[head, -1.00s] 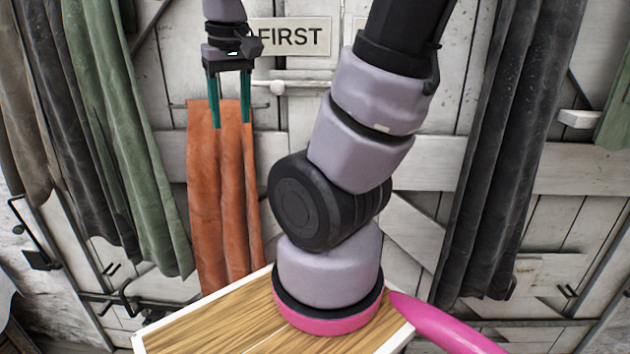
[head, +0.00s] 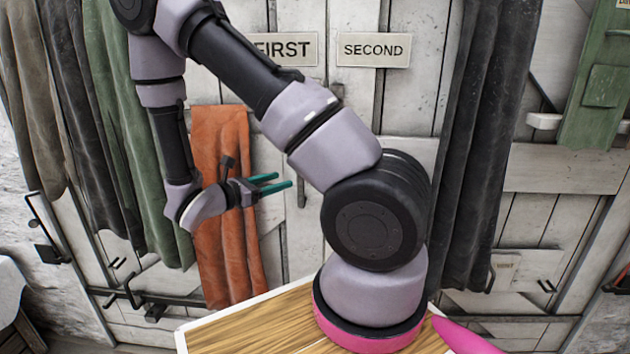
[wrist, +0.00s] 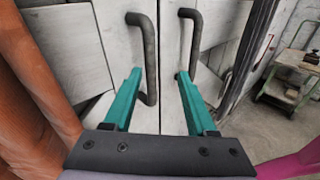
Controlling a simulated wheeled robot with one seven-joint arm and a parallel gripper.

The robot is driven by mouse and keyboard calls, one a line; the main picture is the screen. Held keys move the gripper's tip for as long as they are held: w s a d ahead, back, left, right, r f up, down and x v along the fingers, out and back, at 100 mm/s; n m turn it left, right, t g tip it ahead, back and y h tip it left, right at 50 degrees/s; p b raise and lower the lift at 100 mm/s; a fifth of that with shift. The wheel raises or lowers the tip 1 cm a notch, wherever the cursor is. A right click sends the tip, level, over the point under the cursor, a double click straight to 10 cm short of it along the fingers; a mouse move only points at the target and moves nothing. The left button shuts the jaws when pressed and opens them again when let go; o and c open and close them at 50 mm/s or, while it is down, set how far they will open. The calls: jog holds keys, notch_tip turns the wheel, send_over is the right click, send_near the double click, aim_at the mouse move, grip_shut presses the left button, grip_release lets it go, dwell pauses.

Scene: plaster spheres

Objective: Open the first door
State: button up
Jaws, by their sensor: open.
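The FIRST sign (head: 285,48) is on the white plank door (head: 275,245) at left of centre, partly covered by my arm. My gripper (head: 284,180) is open and empty, its teal fingers pointing towards the doors. In the wrist view my gripper (wrist: 160,73) faces two upright dark bar handles. The left handle (wrist: 150,60) appears between the fingers, close to the left fingertip; I cannot tell how far beyond it lies. The right handle (wrist: 194,45) is behind the right fingertip. Both doors look shut.
The SECOND sign (head: 374,50) is on the door to the right. An orange cloth (head: 222,140) hangs beside my gripper at left. Green (head: 135,110) and dark curtains (head: 490,130) hang on both sides. A green cart (wrist: 290,85) stands at far right in the wrist view.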

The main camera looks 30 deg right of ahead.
notch_tip(320, 180, down, 2)
jog(key=n+t, duration=0.2)
jog(key=n, duration=0.1)
send_over(301, 199)
jog(key=w, duration=0.1)
jog(key=shift+d+f+t, duration=0.2)
jog(key=shift+d+t, duration=0.05)
jog(key=shift+t, duration=0.05)
grip_shut()
dwell(1.3)
